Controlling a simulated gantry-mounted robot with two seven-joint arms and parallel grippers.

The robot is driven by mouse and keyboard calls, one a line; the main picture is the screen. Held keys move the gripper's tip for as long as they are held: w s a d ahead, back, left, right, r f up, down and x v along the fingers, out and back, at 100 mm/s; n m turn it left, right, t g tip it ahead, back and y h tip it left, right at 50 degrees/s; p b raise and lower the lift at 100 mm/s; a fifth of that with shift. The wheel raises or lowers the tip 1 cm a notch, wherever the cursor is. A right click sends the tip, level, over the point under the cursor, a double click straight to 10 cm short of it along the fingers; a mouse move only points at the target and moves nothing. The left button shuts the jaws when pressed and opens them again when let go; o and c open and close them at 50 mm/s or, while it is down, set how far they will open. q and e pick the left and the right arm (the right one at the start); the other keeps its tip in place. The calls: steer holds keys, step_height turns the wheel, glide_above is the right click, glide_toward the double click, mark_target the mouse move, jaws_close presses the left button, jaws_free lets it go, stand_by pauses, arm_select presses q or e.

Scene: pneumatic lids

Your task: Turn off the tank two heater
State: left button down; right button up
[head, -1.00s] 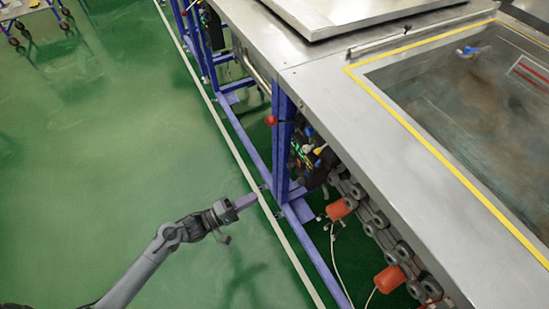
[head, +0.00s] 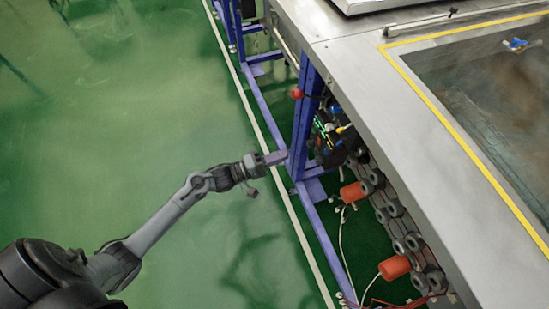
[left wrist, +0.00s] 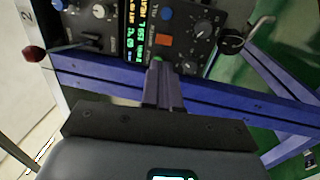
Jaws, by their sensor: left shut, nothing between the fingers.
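My left gripper (head: 278,157) is shut and empty, held out beside the blue frame post of the tank. In the left wrist view its closed fingers (left wrist: 159,70) point at a dark control panel (left wrist: 183,52), with the tips over the panel's lower edge by a green button; contact cannot be told. The panel has a lit display (left wrist: 135,28), a blue button (left wrist: 166,14), an orange-red square button (left wrist: 164,40) and a large dial (left wrist: 203,27). A "2" label (left wrist: 28,16) shows at the left. Which control is the heater's cannot be told. My right gripper is out of view.
The steel tank (head: 440,150) with a yellow-lined rim stands at the right. A blue post (head: 306,115) and a red ball knob (head: 296,93) are close to my gripper. Orange cylinders (head: 394,267) and cables lie below. The green floor (head: 140,100) is open at left.

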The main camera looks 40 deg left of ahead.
arm_select(q)
steer(key=b, duration=0.4)
glide_toward(318, 141)
steer(key=x, duration=0.5)
steer(key=shift+d+r, duration=0.1)
steer(key=shift+d, duration=0.15)
steer(key=shift+x, duration=0.75)
steer(key=shift+r, duration=0.15)
